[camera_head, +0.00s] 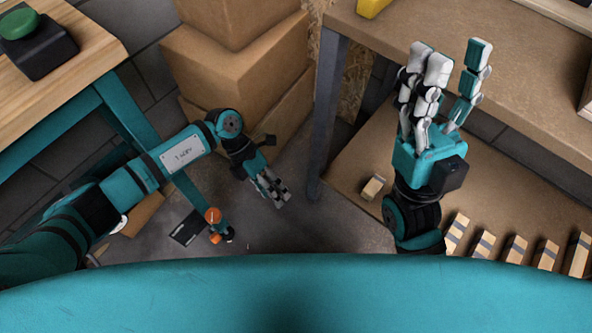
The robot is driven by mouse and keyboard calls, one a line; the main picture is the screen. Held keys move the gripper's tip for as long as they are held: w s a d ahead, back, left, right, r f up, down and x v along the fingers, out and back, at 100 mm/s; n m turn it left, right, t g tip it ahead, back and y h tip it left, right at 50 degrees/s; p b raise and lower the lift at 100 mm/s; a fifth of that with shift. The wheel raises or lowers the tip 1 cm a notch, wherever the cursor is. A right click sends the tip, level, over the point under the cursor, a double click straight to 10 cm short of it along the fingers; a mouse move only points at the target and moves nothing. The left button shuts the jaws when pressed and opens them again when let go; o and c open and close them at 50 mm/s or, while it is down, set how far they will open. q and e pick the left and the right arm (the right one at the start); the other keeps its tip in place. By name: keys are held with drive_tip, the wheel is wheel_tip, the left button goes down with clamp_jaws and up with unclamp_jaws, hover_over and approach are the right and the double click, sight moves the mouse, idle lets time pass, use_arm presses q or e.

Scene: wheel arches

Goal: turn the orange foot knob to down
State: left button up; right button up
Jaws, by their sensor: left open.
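The orange foot knob (212,215) is at the lower end of a teal table leg, near the floor. It has a pale mark on its top; I cannot tell which setting it points to. My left gripper (277,198) is to the right of the knob and apart from it, with its fingers open and empty, pointing down and right. My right gripper (447,62) is further right, its fingers extended upward in the picture and spread, with nothing in them.
A wooden-topped teal table (90,45) bears a green button box (38,45) at left. Stacked cardboard boxes (235,65) stand behind my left gripper. A workbench (460,55) with a dark post (327,115) is at right. Wooden blocks (515,248) lie on its lower shelf.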

use_arm(q)
drive_tip(key=w+d+r+n+t+h+p, duration=0.1)
drive_tip(key=d+r+n+h+p, duration=0.3)
drive_tip(key=d+r+h, duration=0.1)
drive_tip(key=shift+d+n+h, duration=0.4)
drive_tip(key=shift+d, duration=0.3)
drive_tip(key=shift+w, duration=0.1)
